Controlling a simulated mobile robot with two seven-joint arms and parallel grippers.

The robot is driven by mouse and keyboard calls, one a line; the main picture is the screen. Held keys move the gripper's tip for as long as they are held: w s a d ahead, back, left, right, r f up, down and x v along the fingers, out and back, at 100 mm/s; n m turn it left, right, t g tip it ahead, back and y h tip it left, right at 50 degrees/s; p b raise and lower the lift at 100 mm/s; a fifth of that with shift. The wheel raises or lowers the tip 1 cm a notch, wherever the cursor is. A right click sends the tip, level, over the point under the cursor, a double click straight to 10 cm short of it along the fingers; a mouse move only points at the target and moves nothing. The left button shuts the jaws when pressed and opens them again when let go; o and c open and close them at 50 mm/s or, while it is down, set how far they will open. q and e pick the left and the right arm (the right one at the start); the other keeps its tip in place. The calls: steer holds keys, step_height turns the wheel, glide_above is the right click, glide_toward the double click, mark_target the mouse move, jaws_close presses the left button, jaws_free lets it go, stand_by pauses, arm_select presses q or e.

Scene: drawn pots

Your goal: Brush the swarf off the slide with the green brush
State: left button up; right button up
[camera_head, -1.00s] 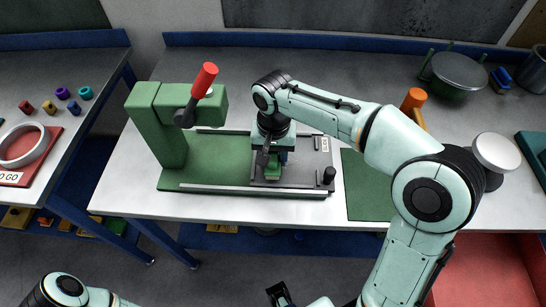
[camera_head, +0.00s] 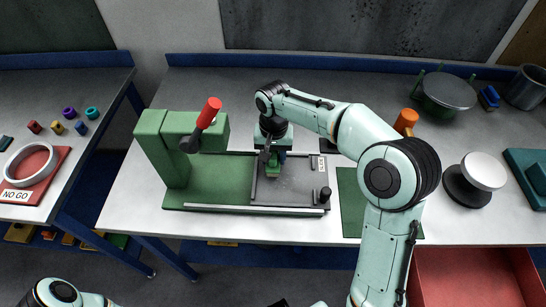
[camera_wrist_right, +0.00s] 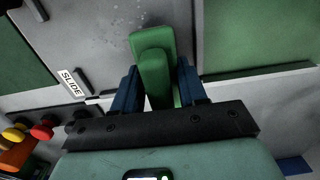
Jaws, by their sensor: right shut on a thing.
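The slide is a dark grey plate (camera_head: 300,179) on the green bed of a press-like machine. It also shows in the right wrist view (camera_wrist_right: 85,32), with a white SLIDE label (camera_wrist_right: 71,83) at its edge. Pale specks of swarf (camera_wrist_right: 150,18) lie on it, just beyond the brush. My right gripper (camera_head: 272,156) is shut on the green brush (camera_wrist_right: 154,62), near the slide's left rear part. Whether the bristles touch the plate is hidden.
The green machine (camera_head: 165,150) with a red-handled lever stands left of the slide. A black knob (camera_head: 325,194) rises at the slide's front right. A green mat (camera_head: 350,205), a white-topped round object (camera_head: 484,171) and an orange-handled tool (camera_head: 405,120) are to the right.

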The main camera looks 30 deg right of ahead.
mark_target(273, 170)
steer(key=shift+f, duration=0.15)
steer(key=shift+s+a+f+b, duration=0.1)
steer(key=shift+s+a+b, duration=0.25)
steer(key=shift+s+b, duration=0.15)
arm_select(q)
steer(key=shift+s+f+b, duration=0.35)
steer(key=shift+f, duration=0.3)
steer(key=shift+s+f+b, duration=0.3)
steer(key=shift+s+f, duration=0.05)
steer(key=shift+f, duration=0.3)
arm_select(e)
steer(key=shift+s+a+r, duration=0.1)
steer(key=shift+s+a, duration=0.3)
steer(key=shift+s, duration=0.3)
steer(key=shift+s+a+r, duration=0.1)
steer(key=shift+s+a, duration=0.3)
steer(key=shift+s, duration=0.25)
